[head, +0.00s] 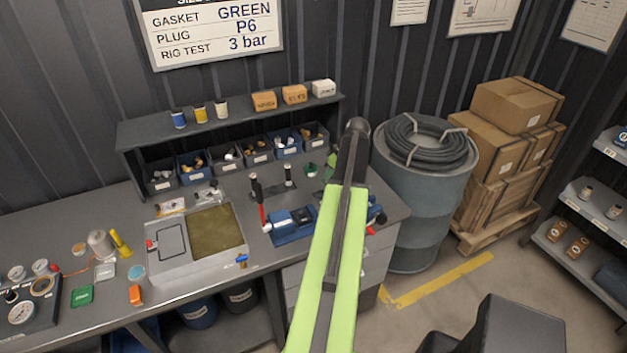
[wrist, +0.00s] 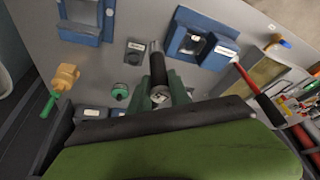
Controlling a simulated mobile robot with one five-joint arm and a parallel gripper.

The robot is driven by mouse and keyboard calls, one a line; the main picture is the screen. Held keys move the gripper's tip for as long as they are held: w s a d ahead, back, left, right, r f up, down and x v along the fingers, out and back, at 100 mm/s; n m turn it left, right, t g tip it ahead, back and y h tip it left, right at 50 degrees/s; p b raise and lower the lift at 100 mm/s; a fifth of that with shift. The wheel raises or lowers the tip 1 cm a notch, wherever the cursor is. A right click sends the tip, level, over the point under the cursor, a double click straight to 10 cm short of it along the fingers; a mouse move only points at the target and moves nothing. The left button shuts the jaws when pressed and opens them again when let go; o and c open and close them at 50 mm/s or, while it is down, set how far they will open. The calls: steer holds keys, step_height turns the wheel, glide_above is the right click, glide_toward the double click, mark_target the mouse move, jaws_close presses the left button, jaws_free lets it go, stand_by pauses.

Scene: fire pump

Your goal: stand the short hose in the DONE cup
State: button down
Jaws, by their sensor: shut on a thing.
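In the wrist view my gripper (wrist: 161,86) has its two dark green fingers closed around the short hose (wrist: 155,62), a black cylinder with a silvery end. The hose points away from the fingers, above the grey bench top. Beside it stands a small dark holder with a pale label (wrist: 135,51); the label is too small to read, so I cannot tell if it is the DONE cup. In the head view my lime-green arm hides most of the gripper and this part of the bench. A dark upright piece with a silvery top (head: 288,175) shows left of the arm.
A blue fixture (wrist: 201,42) and a red-handled tool (wrist: 258,88) lie close by. A green part (wrist: 120,91) and an orange fitting (wrist: 66,76) are on the other side. Parts bins (head: 227,158) line the back; a grey tray (head: 165,268) lies left.

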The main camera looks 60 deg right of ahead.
steer(key=shift+s+d+r, duration=0.35)
steer(key=shift+s+d, duration=0.1)
steer(key=s+a+n+y, duration=0.1)
steer(key=s+a, duration=0.3)
steer(key=a, duration=0.5)
steer(key=s+a+n, duration=0.3)
steer(key=s+a, duration=0.2)
steer(key=a, duration=0.3)
steer(key=shift+s+a+f+n+y, duration=0.25)
steer(key=shift+s+a+n+y, duration=0.05)
steer(key=shift+a+y, duration=0.1)
